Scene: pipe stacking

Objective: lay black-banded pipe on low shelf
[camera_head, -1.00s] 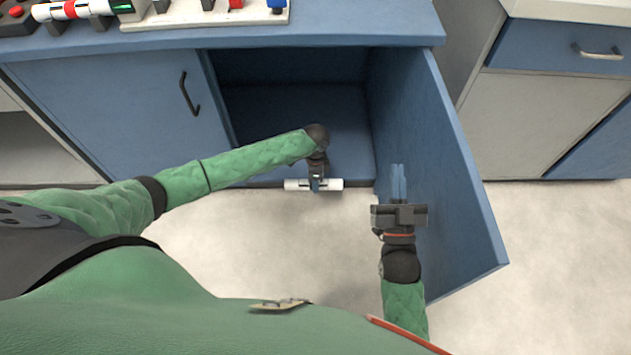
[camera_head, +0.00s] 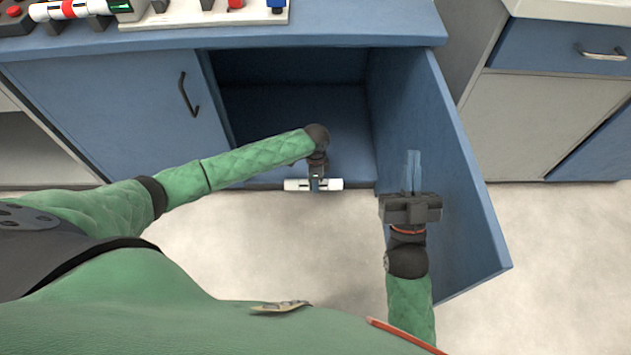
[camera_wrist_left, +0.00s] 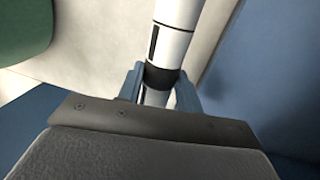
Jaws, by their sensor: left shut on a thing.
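The white pipe with a black band (camera_head: 331,184) is held level, crosswise in front of the open cabinet's lower edge. My left gripper (camera_head: 317,184) is shut on it around its middle. In the left wrist view, the blue fingers (camera_wrist_left: 158,85) clasp the pipe (camera_wrist_left: 178,42) at the black band. The blue surface inside the open cabinet (camera_head: 285,112) lies just beyond the pipe; I take it as the low shelf. My right gripper (camera_head: 413,168) is empty beside the inner face of the open door, its fingers close together.
The open blue door (camera_head: 455,190) stands out to the right of the opening. A closed door with a black handle (camera_head: 188,95) is at left. Banded pipes (camera_head: 70,9) and a white board (camera_head: 205,16) lie on the countertop. The floor in front is clear.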

